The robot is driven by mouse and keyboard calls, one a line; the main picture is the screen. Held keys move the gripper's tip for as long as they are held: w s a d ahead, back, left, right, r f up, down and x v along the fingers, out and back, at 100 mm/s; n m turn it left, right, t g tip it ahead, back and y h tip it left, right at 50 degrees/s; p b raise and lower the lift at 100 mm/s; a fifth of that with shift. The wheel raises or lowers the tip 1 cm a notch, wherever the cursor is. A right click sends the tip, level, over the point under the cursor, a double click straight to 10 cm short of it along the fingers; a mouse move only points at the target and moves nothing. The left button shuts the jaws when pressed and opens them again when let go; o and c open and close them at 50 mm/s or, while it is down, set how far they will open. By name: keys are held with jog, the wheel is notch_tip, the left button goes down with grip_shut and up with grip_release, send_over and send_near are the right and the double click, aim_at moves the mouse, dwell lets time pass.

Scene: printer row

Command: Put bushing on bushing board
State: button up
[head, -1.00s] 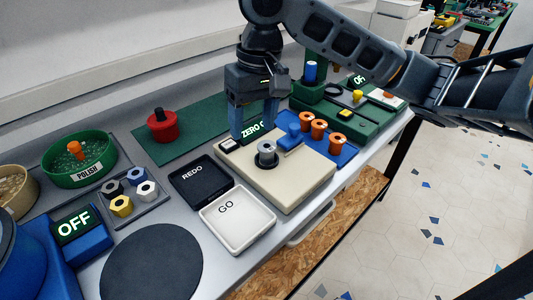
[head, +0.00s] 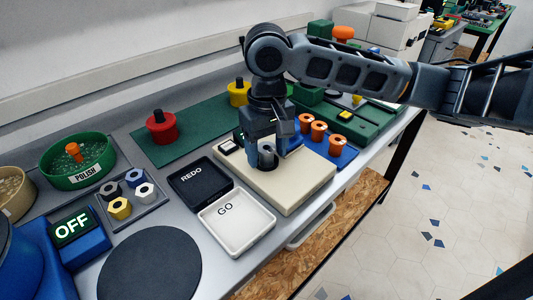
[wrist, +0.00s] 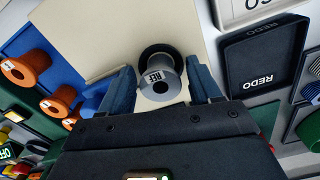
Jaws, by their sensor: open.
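A grey flanged bushing (head: 267,150), marked REF in the wrist view (wrist: 158,83), stands in a dark ring on the cream plate of a scale-like device (head: 300,185). My gripper (head: 268,158) is open over it. In the wrist view my gripper's two blue fingers (wrist: 162,76) lie on either side of the grey bushing, with visible gaps. The blue bushing board (head: 345,158) lies just right of the device and carries orange bushings (head: 319,131). My arm hides part of the board and the device's display.
A tray of coloured hex nuts (head: 129,193), a red knobbed pot (head: 161,127) and a green POLISH bowl (head: 78,158) stand left. A green fixture (head: 350,118) is behind the board.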

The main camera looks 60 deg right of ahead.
jog(key=c, duration=1.1)
jog(key=shift+r, duration=0.1)
